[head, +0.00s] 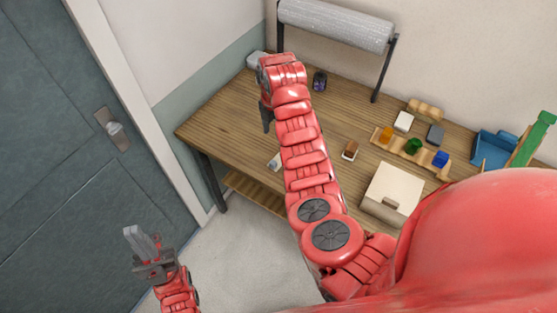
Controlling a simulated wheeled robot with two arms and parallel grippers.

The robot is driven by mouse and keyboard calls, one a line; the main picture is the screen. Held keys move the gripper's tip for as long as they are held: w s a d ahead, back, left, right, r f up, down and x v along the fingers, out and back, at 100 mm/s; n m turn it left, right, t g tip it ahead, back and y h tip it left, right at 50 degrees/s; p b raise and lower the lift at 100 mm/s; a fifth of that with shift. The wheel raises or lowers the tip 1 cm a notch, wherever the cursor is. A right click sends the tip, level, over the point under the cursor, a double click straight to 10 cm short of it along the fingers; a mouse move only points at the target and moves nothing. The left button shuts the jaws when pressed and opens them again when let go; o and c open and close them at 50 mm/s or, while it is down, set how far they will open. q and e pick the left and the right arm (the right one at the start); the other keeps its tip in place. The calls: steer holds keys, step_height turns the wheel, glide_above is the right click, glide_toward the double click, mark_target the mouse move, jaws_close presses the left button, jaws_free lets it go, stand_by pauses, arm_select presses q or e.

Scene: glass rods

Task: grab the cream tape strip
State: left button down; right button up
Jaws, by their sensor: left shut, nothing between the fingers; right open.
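I cannot make out the cream tape strip for certain. A small pale piece (273,162) lies on the table just left of my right forearm, partly hidden by it; it is too small to tell what it is. My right arm reaches across the table. My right gripper (267,122) points down over the left part of the table, beyond the pale piece, open; only part of its dark fingers shows. My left gripper (137,240) is shut and empty, over the floor left of the table and away from everything on it.
The wooden table (225,122) carries a cream box (392,190), a brown-and-white item (350,150), a wooden rack (398,148) with coloured blocks, and a blue bin (493,148). A bubble-wrap roll (335,25) hangs at the back. The table's left end is mostly clear.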

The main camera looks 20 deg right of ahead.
steer(key=b, duration=0.9)
glide_above(273, 162)
steer(key=f, duration=1.2)
steer(key=shift+s+d, duration=0.2)
steer(key=shift+s, duration=0.15)
steer(key=shift+f+p, duration=0.25)
steer(key=shift+p, duration=0.45)
steer(key=shift+w+a+f+p, duration=0.15)
steer(key=shift+w+f+p, duration=0.15)
steer(key=shift+f+p, duration=0.8)
steer(key=shift+f, duration=1.2)
jaws_close()
